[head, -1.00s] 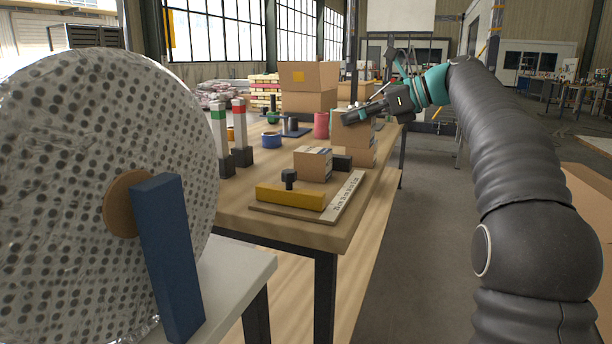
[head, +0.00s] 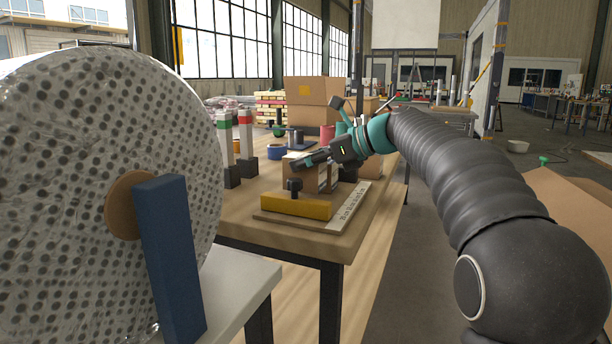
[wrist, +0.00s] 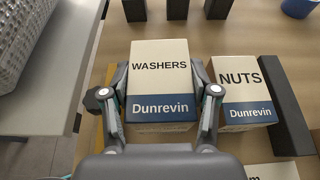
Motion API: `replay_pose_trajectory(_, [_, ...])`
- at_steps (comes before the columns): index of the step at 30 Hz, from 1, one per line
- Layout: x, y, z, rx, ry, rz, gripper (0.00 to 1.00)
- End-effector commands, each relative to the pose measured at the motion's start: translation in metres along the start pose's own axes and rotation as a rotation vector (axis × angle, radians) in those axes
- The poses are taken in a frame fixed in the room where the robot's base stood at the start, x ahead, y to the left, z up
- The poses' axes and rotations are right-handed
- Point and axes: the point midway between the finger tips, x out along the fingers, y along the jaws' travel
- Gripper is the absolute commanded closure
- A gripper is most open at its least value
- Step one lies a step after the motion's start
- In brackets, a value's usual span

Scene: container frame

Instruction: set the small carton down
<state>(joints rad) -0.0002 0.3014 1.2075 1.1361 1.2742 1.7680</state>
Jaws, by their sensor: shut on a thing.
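The small carton, labelled WASHERS (wrist: 160,85), is between the fingers of my gripper (wrist: 161,92) in the wrist view, with a finger against each side. A carton labelled NUTS (wrist: 241,95) stands just right of it, with a narrow gap between. In the head view my gripper (head: 310,162) is low over the cartons behind the yellow bar (head: 296,206) on the wooden board (head: 335,222). My fingers and wrist partly cover the cartons there. I cannot tell whether the held carton's underside touches the board.
A black block (wrist: 287,105) stands beyond NUTS, and part of another carton (wrist: 272,172) shows at the lower right. A black knob (head: 294,185) rises from the yellow bar. Two posts with black bases (head: 232,176), a blue ring (head: 276,152) and a large box (head: 312,92) stand on the workbench.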

Motion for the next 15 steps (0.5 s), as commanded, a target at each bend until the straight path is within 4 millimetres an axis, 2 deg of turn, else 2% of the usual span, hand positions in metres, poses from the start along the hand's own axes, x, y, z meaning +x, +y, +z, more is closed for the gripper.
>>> replay_pose_trajectory(3, [0.007,0.000,-0.018,0.003,-0.001,0.001,0.90])
replay_pose_trajectory(6, [0.010,0.000,-0.025,0.000,-0.001,-0.001,0.90])
replay_pose_trajectory(15, [0.011,0.000,-0.026,0.000,-0.001,0.000,0.90])
